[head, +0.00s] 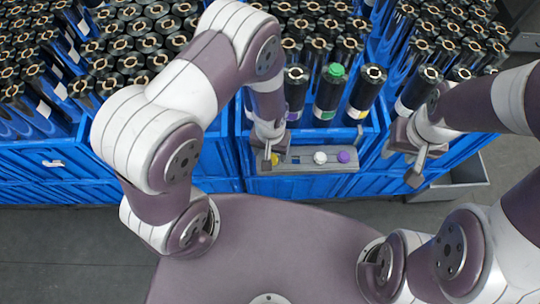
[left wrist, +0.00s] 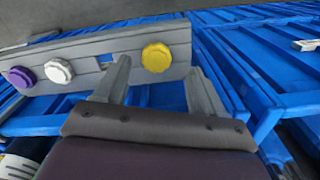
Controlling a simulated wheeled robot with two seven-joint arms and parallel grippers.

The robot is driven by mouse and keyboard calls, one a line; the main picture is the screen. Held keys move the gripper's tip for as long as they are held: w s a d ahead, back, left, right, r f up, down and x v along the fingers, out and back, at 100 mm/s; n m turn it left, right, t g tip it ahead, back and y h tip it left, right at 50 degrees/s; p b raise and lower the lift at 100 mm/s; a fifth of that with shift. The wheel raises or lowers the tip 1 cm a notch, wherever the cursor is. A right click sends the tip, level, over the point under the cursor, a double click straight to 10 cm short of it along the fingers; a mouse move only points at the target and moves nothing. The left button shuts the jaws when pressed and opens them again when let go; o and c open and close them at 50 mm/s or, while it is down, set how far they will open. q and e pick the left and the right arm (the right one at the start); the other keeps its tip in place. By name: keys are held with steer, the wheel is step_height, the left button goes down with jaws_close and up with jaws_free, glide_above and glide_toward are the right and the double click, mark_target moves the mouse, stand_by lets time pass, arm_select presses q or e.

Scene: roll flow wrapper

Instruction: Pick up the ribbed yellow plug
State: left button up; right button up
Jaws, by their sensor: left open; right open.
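The ribbed yellow plug (left wrist: 156,57) sits on a grey holder bar (left wrist: 105,44), at the end nearest my left gripper. In the head view the plug (head: 275,158) is partly hidden by that gripper. My left gripper (head: 268,152) is open; in the left wrist view its fingers (left wrist: 159,72) point toward the plug, one to each side in the picture. I cannot tell whether they touch it. A white plug (head: 320,157) and a purple plug (head: 343,157) sit farther along the bar. My right gripper (head: 417,165) is open and empty, to the right of the bar.
Blue crates (head: 210,180) packed with dark upright rolls stand behind and beside the bar. One roll carries a green plug (head: 335,71). A grey open bin (head: 455,185) stands on the floor at the right.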

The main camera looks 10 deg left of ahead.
arm_select(q)
steer(key=shift+d+f, duration=0.1)
steer(key=shift+f, duration=0.6)
steer(key=shift+d+f, duration=0.3)
steer(key=shift+f, duration=0.15)
steer(key=shift+a, duration=0.2)
steer(key=c, duration=1.1)
steer(key=shift+d, duration=0.1)
arm_select(e)
steer(key=shift+d+r, duration=0.2)
steer(key=shift+d, duration=0.15)
